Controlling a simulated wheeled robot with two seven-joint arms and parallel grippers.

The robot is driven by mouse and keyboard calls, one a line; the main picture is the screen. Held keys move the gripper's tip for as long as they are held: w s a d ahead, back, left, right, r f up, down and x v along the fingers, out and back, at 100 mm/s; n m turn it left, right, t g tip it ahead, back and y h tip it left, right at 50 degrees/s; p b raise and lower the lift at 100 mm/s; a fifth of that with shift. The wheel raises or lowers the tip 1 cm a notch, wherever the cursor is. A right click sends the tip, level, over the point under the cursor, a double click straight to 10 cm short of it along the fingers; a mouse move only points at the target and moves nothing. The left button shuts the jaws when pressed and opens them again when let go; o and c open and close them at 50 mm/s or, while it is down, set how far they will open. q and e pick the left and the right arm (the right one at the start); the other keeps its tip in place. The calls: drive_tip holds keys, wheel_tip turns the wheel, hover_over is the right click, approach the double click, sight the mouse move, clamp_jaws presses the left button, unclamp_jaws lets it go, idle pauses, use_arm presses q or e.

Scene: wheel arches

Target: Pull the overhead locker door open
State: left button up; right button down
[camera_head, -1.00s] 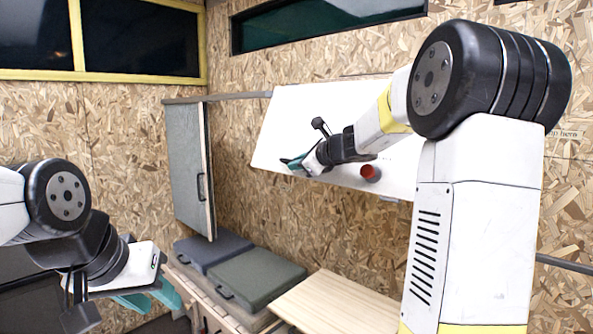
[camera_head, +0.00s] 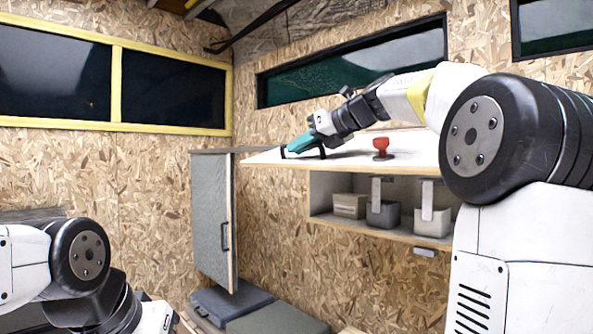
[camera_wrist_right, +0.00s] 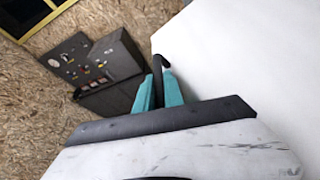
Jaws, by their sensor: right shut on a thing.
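The overhead locker door (camera_head: 345,163) is a white panel, raised to nearly level. The locker (camera_head: 400,234) under it is open at the front. My right gripper (camera_head: 303,144) is at the door's left end, shut on the black door handle (camera_head: 318,151). In the right wrist view the teal fingers (camera_wrist_right: 158,92) are together around the dark handle (camera_wrist_right: 160,65), beside the white door (camera_wrist_right: 245,65). A red knob (camera_head: 381,146) stands on the door. My left arm is at the lower left, its fingers cut off by the bottom edge.
Several grey and beige bins (camera_head: 382,215) sit inside the locker. A tall grey cabinet door (camera_head: 210,215) hangs to the left. Dark cushions (camera_head: 232,303) lie below.

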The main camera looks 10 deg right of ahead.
drive_tip(key=shift+a+r, duration=0.1)
drive_tip(key=shift+r, duration=1.95)
drive_tip(key=c, duration=1.7)
unclamp_jaws()
drive_tip(key=v, duration=0.7)
drive_tip(key=shift+s+d+r, duration=0.15)
drive_tip(key=shift+s+d, duration=0.05)
drive_tip(key=shift+s, duration=0.15)
drive_tip(key=shift+r, duration=0.15)
